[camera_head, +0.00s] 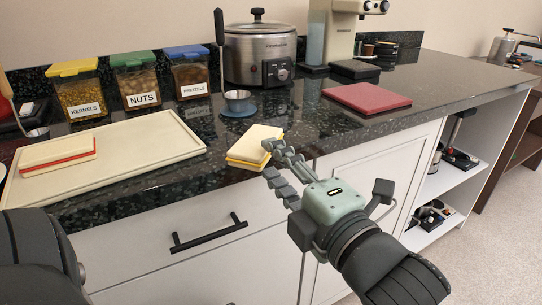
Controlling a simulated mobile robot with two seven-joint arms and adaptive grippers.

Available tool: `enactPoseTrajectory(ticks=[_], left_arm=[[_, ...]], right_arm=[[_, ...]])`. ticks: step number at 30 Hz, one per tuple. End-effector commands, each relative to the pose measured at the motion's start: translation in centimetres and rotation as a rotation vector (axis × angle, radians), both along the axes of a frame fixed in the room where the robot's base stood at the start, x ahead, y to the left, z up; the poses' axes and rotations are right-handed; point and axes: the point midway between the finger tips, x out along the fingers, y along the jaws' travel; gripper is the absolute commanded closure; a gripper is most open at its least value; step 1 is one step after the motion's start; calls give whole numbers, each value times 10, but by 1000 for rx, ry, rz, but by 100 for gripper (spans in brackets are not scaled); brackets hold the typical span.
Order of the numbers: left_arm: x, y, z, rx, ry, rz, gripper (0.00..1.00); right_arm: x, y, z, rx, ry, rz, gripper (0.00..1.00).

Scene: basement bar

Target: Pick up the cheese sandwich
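The cheese sandwich (254,142), pale bread with a yellow layer along its side, lies flat at the front edge of the dark counter. My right gripper (267,159) reaches in from the lower right, its fingertips at the sandwich's near right corner. The two fingers are spread apart, one near the sandwich's right side and one lower in front of the counter edge. Whether they touch the sandwich is unclear. My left arm shows as a dark link at the bottom left; its gripper is out of view.
A cream tray (120,150) on the left holds another sandwich (57,154) with a red layer. A red board (366,98) lies to the right.

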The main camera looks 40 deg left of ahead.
Motion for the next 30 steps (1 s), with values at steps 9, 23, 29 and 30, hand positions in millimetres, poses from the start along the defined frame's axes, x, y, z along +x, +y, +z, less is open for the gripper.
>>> enactPoseTrajectory(ticks=[9,23,29,30], left_arm=[[0,-1,-8,-6,2,1,100],[1,-2,-8,-7,1,0,100],[1,-2,-8,-7,1,0,100],[1,-2,-8,-7,1,0,100]], right_arm=[[3,8,0,1,0,0,64],[3,8,0,0,1,0,84],[3,8,0,0,1,0,96],[3,8,0,0,1,0,99]])
